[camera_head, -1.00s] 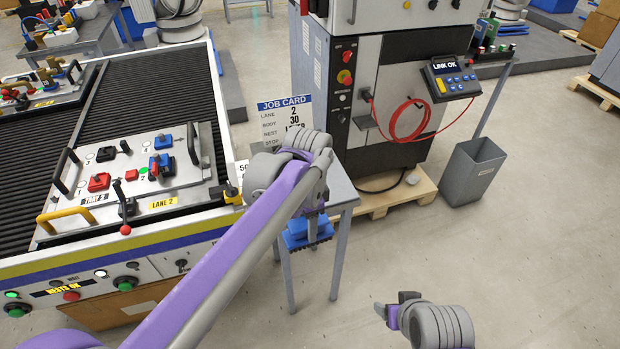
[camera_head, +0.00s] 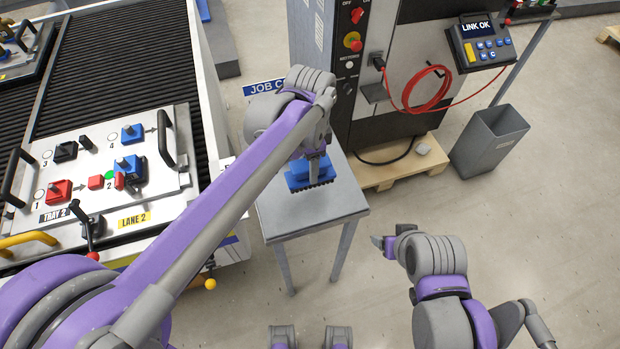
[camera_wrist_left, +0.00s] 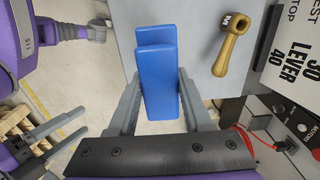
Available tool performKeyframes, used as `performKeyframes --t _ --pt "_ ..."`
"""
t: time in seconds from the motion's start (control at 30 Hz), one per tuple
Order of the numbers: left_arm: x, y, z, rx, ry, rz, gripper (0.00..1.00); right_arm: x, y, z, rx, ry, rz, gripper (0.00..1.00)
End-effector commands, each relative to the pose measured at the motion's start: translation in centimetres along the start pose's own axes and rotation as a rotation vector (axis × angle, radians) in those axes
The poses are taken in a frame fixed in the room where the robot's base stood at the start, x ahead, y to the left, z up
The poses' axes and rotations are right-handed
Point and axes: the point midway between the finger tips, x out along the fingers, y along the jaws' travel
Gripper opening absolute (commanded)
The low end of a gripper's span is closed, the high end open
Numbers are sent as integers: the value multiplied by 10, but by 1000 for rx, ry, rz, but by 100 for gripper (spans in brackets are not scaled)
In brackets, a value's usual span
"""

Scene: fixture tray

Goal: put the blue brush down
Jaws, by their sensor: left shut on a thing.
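The blue brush (camera_head: 312,179) with dark bristles is in my left gripper (camera_head: 314,160), over the small grey side table (camera_head: 300,222). Its bristles face down. I cannot tell whether they touch the tabletop. In the left wrist view the brush (camera_wrist_left: 160,80) shows as two blue blocks between the fingers of my left gripper (camera_wrist_left: 160,98), which is shut on it. My right gripper (camera_head: 383,245) is to the right of the table, over the floor.
A brass-coloured lever (camera_wrist_left: 234,42) lies on the table beside the brush, near the job card (camera_wrist_left: 295,50). The front of the tabletop is clear. A fixture tray (camera_head: 85,165) is on the conveyor at left. A grey bin (camera_head: 487,145) and a machine (camera_head: 400,100) stand beyond.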

Motion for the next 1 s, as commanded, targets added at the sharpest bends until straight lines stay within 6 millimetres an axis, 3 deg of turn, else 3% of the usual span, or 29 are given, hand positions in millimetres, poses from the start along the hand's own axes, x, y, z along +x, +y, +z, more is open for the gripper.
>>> performKeyframes --t 0.1,0.5,0.9,0.93,1.0 --pt "21 0 0 0 0 0 5 1 0 1 0 -1 0 69" --pt "65 0 0 -1 0 0 5 3 0 3 0 -3 0 69" --pt "71 0 0 -1 0 0 5 6 0 6 0 -5 0 69" --pt "70 0 0 0 0 0 55 5 0 5 0 -4 0 69" --pt "70 0 0 0 0 0 68 5 0 5 0 -4 0 69"
